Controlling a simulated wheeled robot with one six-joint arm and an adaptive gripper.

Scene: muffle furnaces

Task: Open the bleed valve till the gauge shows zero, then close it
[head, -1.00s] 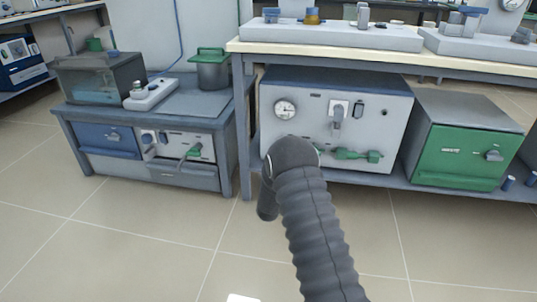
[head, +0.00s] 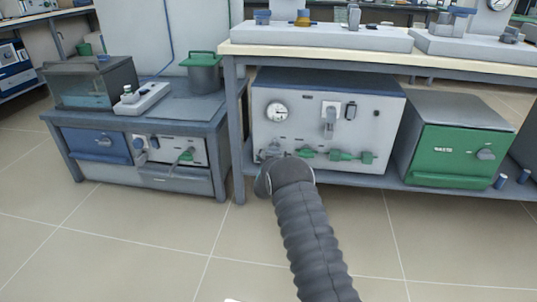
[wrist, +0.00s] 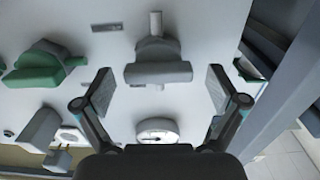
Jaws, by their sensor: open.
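A round white gauge (head: 276,111) sits at the upper left of a pale panel; its needle is too small to read. Below it, a grey valve (head: 271,150) is partly hidden by my arm. In the wrist view the picture is turned over, and the grey valve's bar handle (wrist: 158,73) lies crosswise between my fingers. My gripper (wrist: 158,85) is open, one finger on each side of the handle, with visible gaps. The gauge (wrist: 157,130) shows at a slant near the gripper's base. I cannot tell which valve is labelled as the bleed valve.
Green valves (head: 345,156) line the panel's lower edge; one (wrist: 40,68) shows left in the wrist view. A bench leg (head: 236,140) stands left of the panel. A green-fronted box (head: 455,155) stands right. The floor in front is clear.

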